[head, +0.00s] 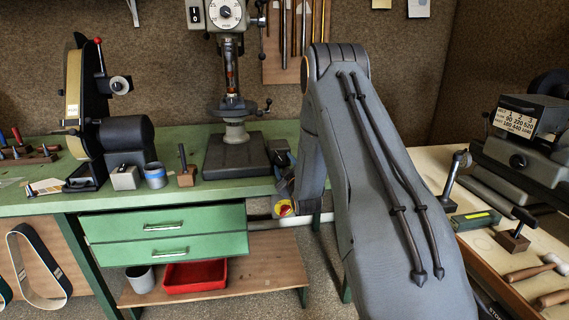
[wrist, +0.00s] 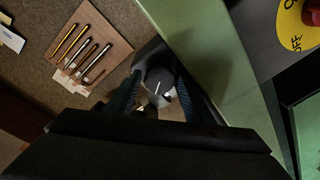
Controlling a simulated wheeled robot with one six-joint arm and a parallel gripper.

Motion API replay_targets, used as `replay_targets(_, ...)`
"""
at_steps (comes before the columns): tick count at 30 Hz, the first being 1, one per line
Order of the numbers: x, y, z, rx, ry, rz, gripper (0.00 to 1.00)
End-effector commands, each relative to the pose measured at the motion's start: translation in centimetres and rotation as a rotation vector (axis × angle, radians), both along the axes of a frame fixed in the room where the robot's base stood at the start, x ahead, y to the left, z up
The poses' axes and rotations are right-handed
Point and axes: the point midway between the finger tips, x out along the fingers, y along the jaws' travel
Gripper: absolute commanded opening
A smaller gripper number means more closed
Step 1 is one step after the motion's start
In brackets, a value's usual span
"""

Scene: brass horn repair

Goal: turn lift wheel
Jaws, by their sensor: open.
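My gripper (wrist: 160,92) is open in the wrist view, with its two dark fingers either side of a dark round part (wrist: 158,76) that has a pale pin or line on it. I cannot tell whether this part is the lift wheel, or whether the fingers touch it. In the head view my arm hides most of the gripper, which is near the right end of the green bench. The grey drill press (head: 231,75) stands on that bench, left of my arm, with a small crank handle (head: 263,107) low on its column.
The green bench (head: 220,190) has two drawers and a red tray (head: 195,275) beneath. A belt grinder (head: 85,110) stands at left. A red and yellow OFF switch (wrist: 306,22) is close by at the upper right of the wrist view. A lathe (head: 525,140) stands at right.

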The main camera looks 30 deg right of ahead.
Motion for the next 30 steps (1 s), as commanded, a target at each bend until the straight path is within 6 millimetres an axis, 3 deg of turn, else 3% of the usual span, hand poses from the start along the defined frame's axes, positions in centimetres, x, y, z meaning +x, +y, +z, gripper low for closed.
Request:
replay_targets(10,0.52,-0.23,0.02,0.000,0.000,-0.001,0.47)
replay_targets(16,0.50,-0.22,0.02,0.000,0.000,-0.001,0.17)
replay_targets(30,0.53,-0.18,-0.22,0.118,-0.034,-0.002,0.17)
